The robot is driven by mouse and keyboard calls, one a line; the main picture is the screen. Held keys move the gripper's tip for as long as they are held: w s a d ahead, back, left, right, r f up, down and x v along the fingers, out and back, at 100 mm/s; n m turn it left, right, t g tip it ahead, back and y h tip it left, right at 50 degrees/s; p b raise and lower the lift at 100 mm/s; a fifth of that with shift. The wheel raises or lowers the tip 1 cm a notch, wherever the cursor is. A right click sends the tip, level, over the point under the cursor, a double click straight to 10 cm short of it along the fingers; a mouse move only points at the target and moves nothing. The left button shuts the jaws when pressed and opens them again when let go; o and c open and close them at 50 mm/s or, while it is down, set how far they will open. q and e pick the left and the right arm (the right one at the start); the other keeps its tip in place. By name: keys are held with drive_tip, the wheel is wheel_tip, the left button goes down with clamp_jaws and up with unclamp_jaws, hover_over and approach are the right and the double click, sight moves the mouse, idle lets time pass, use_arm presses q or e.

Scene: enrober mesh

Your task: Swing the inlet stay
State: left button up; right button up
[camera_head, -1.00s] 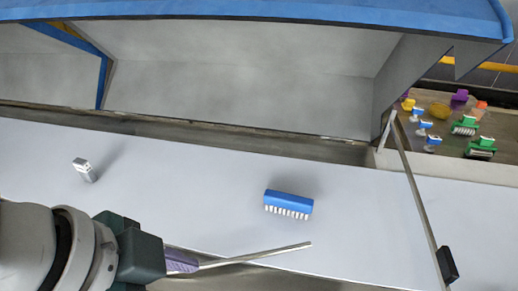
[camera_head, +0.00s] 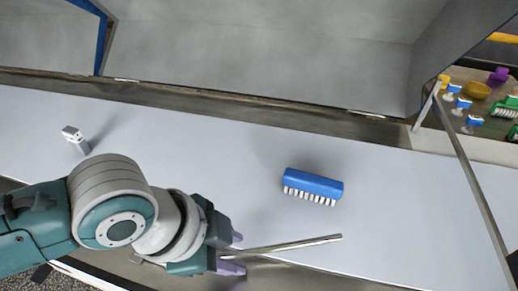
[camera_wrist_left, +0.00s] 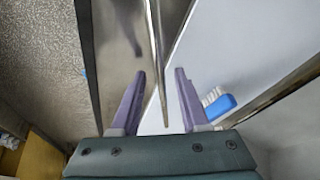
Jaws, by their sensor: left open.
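Two thin metal rods show in the head view, and I cannot tell by looks which is the inlet stay. One rod (camera_head: 295,244) runs from my left gripper (camera_head: 241,253) rightward along the front edge of the pale surface. In the left wrist view this rod (camera_wrist_left: 158,50) lies between the two purple fingers of the left gripper (camera_wrist_left: 160,72). The fingers are open, with gaps showing on both sides of it. The other rod (camera_head: 470,170) slants down at the right from a small post, its dark lower end cut by the frame edge. My right gripper is not in view.
A blue brush with white bristles (camera_head: 313,187) lies on the pale surface (camera_head: 215,165), beyond the near rod. A small white-grey block (camera_head: 75,138) stands at the left. A grey hood (camera_head: 260,50) rises behind. Several coloured items crowd a belt at the far right.

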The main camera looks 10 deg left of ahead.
use_arm(q)
drive_tip(key=shift+f, duration=0.2)
clamp_jaws()
idle(0.3)
idle(1.1)
